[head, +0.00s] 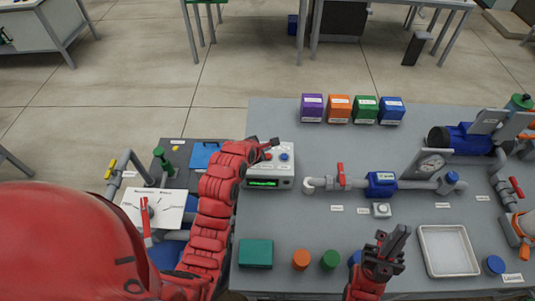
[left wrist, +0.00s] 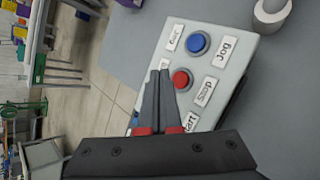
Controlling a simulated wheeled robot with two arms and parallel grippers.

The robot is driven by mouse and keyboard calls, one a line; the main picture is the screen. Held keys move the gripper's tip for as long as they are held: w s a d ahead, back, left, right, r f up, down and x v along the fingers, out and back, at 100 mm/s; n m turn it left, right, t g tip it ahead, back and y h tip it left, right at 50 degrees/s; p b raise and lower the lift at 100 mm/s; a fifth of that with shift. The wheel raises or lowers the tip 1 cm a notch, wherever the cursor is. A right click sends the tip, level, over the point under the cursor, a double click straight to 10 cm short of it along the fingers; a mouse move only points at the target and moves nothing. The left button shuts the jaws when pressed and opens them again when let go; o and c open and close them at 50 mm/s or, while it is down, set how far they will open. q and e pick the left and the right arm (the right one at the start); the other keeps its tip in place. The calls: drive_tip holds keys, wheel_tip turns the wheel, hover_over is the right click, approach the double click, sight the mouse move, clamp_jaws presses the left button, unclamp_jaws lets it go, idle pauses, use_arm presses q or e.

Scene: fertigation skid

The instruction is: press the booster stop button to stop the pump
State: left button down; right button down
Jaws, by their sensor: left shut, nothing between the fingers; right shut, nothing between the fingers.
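The grey control box (head: 284,174) stands at the left edge of the grey bench, with a lit green display. In the left wrist view its sloped face carries a red button (left wrist: 181,79) beside a "Stop" label (left wrist: 205,92), and a blue button (left wrist: 197,43) beside "Jog". A partly covered "Start" label (left wrist: 190,122) is lower down; its button is hidden. My left gripper (head: 272,144) is shut and empty over the box. In the wrist view its fingertips (left wrist: 160,74) appear just left of the red button; contact cannot be told. My right gripper (head: 393,238) is shut and empty over the bench front.
Purple, orange, green and blue boxes (head: 339,109) line the bench's back. A pipe with a red-handled valve (head: 341,175) and a blue meter (head: 381,184) runs right of the control box. A white tray (head: 447,272) lies at front right.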

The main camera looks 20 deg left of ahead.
use_arm(q)
drive_tip(key=shift+r+p, duration=0.6)
drive_tip(key=shift+r, duration=0.95)
drive_tip(key=shift+f, duration=0.1)
